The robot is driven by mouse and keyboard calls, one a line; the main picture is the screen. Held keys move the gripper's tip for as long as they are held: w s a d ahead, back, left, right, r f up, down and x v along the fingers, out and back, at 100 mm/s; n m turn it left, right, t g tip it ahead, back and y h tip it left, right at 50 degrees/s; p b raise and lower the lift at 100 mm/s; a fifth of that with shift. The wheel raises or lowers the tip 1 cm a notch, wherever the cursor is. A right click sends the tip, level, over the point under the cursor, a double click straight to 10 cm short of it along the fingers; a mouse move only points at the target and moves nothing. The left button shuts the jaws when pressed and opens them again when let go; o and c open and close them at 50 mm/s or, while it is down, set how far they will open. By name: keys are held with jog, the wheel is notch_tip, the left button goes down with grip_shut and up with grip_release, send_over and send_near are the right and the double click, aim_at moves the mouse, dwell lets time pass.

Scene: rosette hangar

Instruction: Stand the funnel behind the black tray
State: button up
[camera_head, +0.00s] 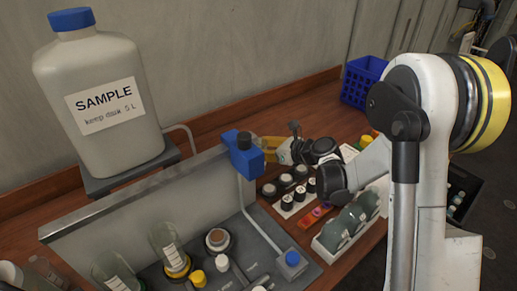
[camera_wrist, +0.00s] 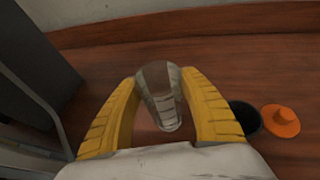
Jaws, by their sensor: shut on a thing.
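My gripper (camera_wrist: 162,108) has its yellow fingers closed on both sides of a see-through greyish piece, wider at one end, which looks like the funnel (camera_wrist: 163,92). It is above or against the brown wooden top; I cannot tell if it touches. In the head view my gripper (camera_head: 262,143) is behind the grey upright panel, and the blue block partly hides it and the funnel. A black tray-like box (camera_head: 478,187) with pale vials stands at the far right, partly behind my arm. I cannot tell for sure that it is the task's black tray.
A black round thing (camera_wrist: 246,117) and an orange cap-like thing (camera_wrist: 280,121) lie right of my fingers. A large SAMPLE jug (camera_head: 100,130), blue block (camera_head: 243,158), blue basket (camera_head: 362,82) and white rack (camera_head: 345,228) stand around. Bare wood lies toward the wall.

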jog(key=shift+f, duration=0.1)
jog(key=o, duration=1.1)
jog(key=shift+o, duration=0.2)
